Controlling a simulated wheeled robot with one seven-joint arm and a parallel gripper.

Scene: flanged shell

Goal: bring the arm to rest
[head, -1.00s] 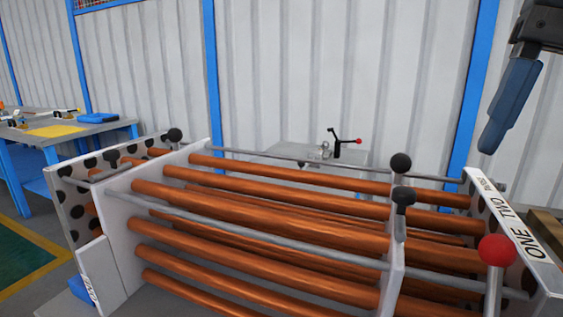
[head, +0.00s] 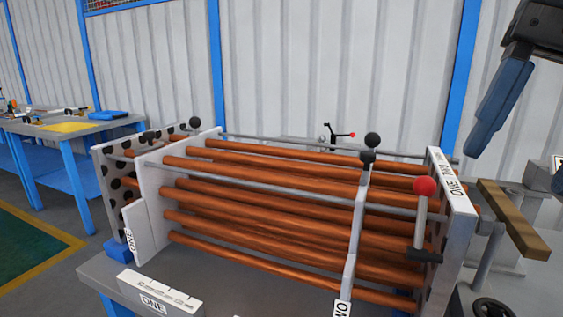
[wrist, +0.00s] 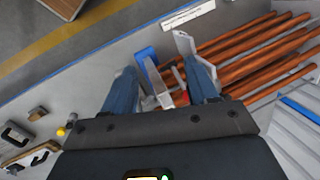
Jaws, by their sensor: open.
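My gripper (head: 500,105) hangs in the upper right of the head view, pointing down and to the left, to the right of the tube rig and above it in the picture. In the wrist view my gripper (wrist: 161,70) shows two blue fingers spread apart, with nothing held between them. A rig of long copper-coloured tubes (head: 265,205) runs between upright plates on a grey bench. The tubes also show in the wrist view (wrist: 265,50), beyond the right finger. A blue block and a pale plate show beyond the gap between the fingers.
A wooden bar (head: 513,220) and a dark handwheel (head: 494,308) are at the right. A blue-legged table (head: 75,128) stands at the left. Floor is open at the lower left.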

